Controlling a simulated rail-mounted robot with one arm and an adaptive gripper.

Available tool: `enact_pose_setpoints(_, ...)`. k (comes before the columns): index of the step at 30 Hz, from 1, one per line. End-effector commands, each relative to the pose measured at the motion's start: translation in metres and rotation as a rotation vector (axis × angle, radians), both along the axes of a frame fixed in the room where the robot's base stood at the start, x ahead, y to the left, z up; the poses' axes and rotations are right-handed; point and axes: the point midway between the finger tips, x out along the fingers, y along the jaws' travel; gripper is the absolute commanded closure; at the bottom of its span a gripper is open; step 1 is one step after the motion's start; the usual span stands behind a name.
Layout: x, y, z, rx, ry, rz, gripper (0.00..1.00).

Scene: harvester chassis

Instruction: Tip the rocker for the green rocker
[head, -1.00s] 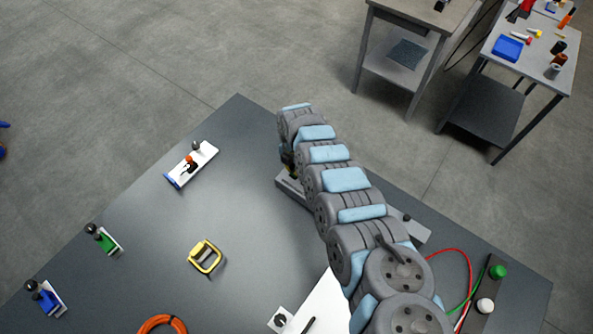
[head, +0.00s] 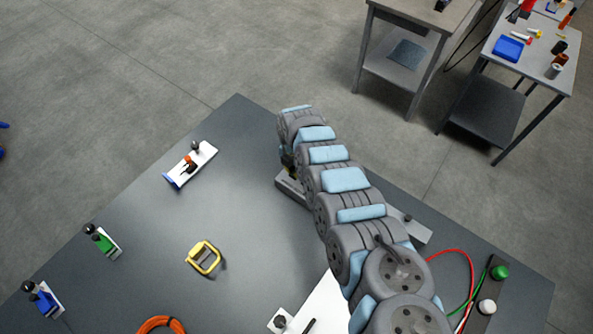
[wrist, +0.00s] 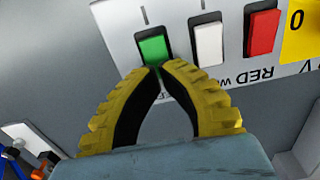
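In the wrist view, the green rocker (wrist: 152,48) sits in a black frame on a pale panel (wrist: 120,30). My gripper (wrist: 160,68) has yellow ribbed fingers with dark inner faces. Its fingertips meet at the lower edge of the green rocker, with nothing seen between them. The tips overlap that edge in the picture; I cannot tell whether they press on it. In the head view, my arm hides the gripper and the rockers.
A white rocker (wrist: 208,44) and a red rocker (wrist: 262,32) stand right of the green one. A yellow label (wrist: 300,32) is at the far right. In the head view, a yellow frame (head: 203,258) and an orange coil (head: 161,325) lie on the grey table.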

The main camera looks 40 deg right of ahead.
Motion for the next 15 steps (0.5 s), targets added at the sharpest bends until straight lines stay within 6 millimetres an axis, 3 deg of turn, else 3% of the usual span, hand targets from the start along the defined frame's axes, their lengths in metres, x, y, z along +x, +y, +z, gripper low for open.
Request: enact_pose_setpoints(15, 0.0001, 0.0002, -0.0069, 0.000, 0.000, 0.000, 1.00)
